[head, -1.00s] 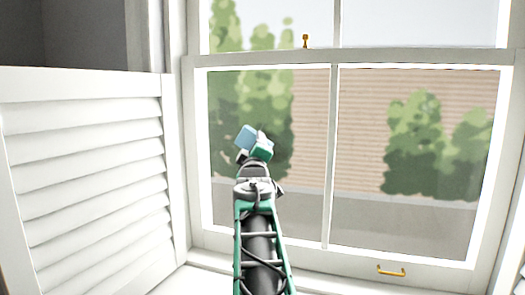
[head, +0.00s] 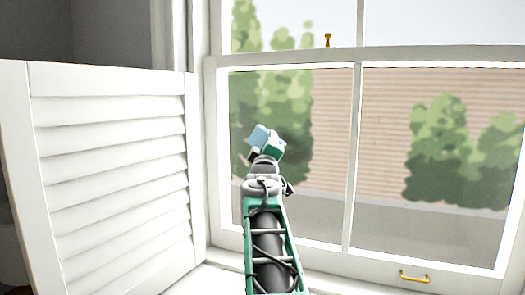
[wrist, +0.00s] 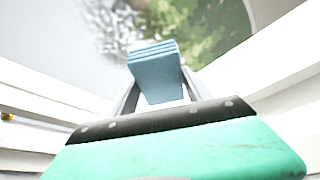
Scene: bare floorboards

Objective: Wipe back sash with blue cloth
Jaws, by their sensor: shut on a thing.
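My gripper (head: 262,145) is in front of the left lower pane of the window in the head view. It is shut on a light blue folded cloth (head: 259,134), which also shows between the fingers in the wrist view (wrist: 156,70). The window sash (head: 356,160) has a white frame and a vertical bar between two panes. Whether the cloth touches the glass, I cannot tell. The fingertips are mostly hidden behind the cloth and my wrist.
A white louvred shutter (head: 115,170) stands open to the left of the window. A brass latch (head: 327,40) sits on the meeting rail and a brass handle (head: 414,277) on the bottom rail. Trees and a brick wall show outside.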

